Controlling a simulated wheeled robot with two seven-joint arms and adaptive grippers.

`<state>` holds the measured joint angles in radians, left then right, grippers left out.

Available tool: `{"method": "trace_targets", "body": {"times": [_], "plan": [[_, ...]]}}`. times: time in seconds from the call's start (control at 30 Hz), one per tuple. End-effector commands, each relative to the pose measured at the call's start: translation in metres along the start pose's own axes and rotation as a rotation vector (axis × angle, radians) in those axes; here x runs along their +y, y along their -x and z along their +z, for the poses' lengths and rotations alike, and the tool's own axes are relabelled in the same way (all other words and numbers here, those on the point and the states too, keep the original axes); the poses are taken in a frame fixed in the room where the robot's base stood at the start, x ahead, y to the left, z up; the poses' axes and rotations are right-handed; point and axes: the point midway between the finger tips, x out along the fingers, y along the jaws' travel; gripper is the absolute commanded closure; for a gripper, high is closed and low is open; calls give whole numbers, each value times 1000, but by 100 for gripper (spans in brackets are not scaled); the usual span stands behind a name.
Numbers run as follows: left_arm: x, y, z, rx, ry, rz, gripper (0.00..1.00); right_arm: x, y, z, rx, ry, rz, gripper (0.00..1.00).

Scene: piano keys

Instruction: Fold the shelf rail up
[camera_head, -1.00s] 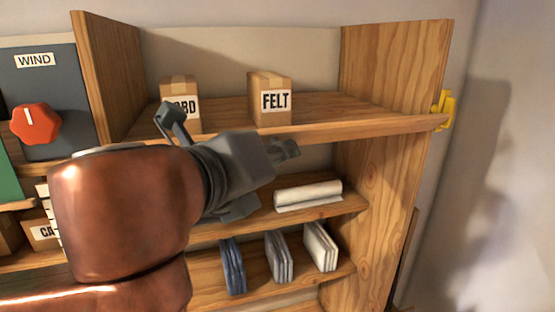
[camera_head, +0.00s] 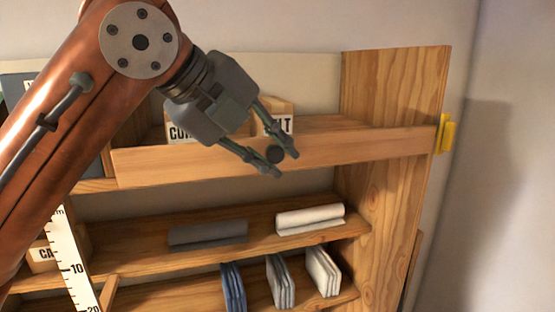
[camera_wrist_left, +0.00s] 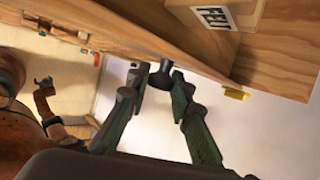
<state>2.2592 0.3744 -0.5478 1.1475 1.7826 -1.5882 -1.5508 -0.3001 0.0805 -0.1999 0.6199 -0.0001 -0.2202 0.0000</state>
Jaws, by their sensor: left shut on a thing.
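The shelf rail (camera_head: 350,149) is a long wooden board along the front of the top shelf. It stands up above the shelf edge, in front of the lower parts of the boxes. A dark round knob (camera_head: 273,155) sits on its face. My left gripper (camera_head: 284,162) is shut on this knob, one finger on each side. The left wrist view also shows the knob (camera_wrist_left: 165,72) between the fingertips. My right gripper (camera_wrist_left: 44,87) seems to show small at the left of the left wrist view, its jaws too small to judge.
A FELT box (camera_head: 283,113) and another labelled box (camera_head: 181,131) stand behind the rail. A yellow catch (camera_head: 446,134) is at the right side panel. A white roll (camera_head: 310,218) and a grey roll (camera_head: 208,233) lie on the shelf below. Open space lies right of the panel.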

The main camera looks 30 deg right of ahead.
Motion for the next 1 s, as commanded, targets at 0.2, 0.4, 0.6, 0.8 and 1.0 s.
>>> {"method": "trace_targets", "body": {"times": [0.2, 0.4, 0.6, 0.8, 1.0], "plan": [[-1, 0, 3, 27, 30, 11, 100, 0, 0, 0, 0, 0, 0, 35], [-1, 0, 4, 32, 36, 14, 100, 0, 0, 0, 0, 0, 0, 35], [-1, 1, 4, 32, 36, 13, 100, 0, 0, 0, 1, 0, 0, 35], [-1, 0, 4, 32, 35, 13, 70, 0, 0, 0, 1, 0, 0, 35], [-1, 0, 3, 33, 34, 13, 63, 0, 0, 0, 1, 0, 0, 35]]}}
